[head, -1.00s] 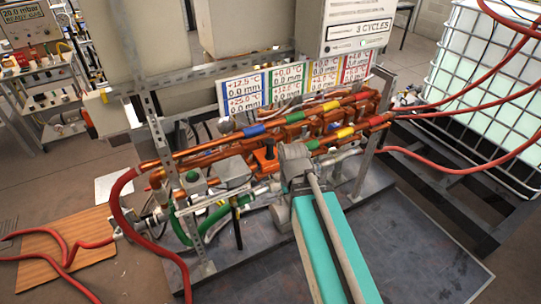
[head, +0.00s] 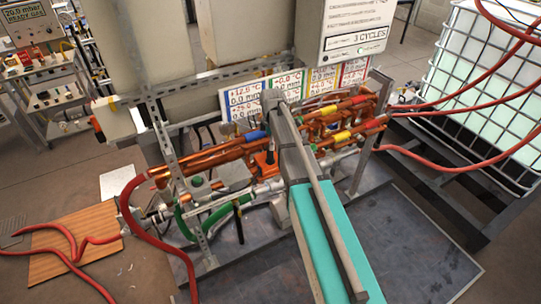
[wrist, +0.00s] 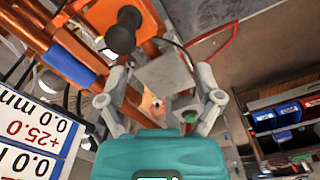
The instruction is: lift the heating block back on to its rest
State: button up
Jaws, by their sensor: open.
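My gripper (wrist: 162,82) is open in the wrist view, its two grey fingers spread and nothing clearly held between them. A flat grey box-like part (wrist: 168,72) shows beyond and between the fingertips; I cannot tell whether it is the heating block, or how far away it is. An orange bracket (wrist: 148,22) with a black knob (wrist: 122,35) is just past the left finger. In the head view a light grey box (head: 233,178) sits low on the rig, left of my arm. My arm hides the middle of the rig there, and no rest can be singled out.
Copper pipes (head: 205,160) with coloured bands cross the rig. White reading cards (head: 243,101) stand behind them. A metal upright (head: 160,130) is at the left. Red hoses (head: 440,170) run off right to a caged tank (head: 485,85). The dark floor plate (head: 410,240) at front right is clear.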

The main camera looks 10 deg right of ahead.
aim_at(270, 153)
jog(key=w+n, duration=0.1)
jog(key=w, duration=0.1)
jog(key=w+r+n+p, duration=0.1)
jog(key=w+r+n, duration=0.1)
jog(key=w, duration=0.1)
jog(key=shift+w+a+r+n, duration=0.1)
jog(key=shift+w+r+n, duration=0.05)
jog(key=shift+w+n, duration=0.2)
jog(key=shift+s, duration=0.1)
jog(key=shift+f, duration=0.2)
notch_tip(270, 153, down, 8)
jog(key=b, duration=0.8)
jog(key=shift+f, duration=0.15)
jog(key=shift+d+f+b, duration=0.2)
jog(key=shift+f+b, duration=2.4)
jog(key=shift+b, duration=0.1)
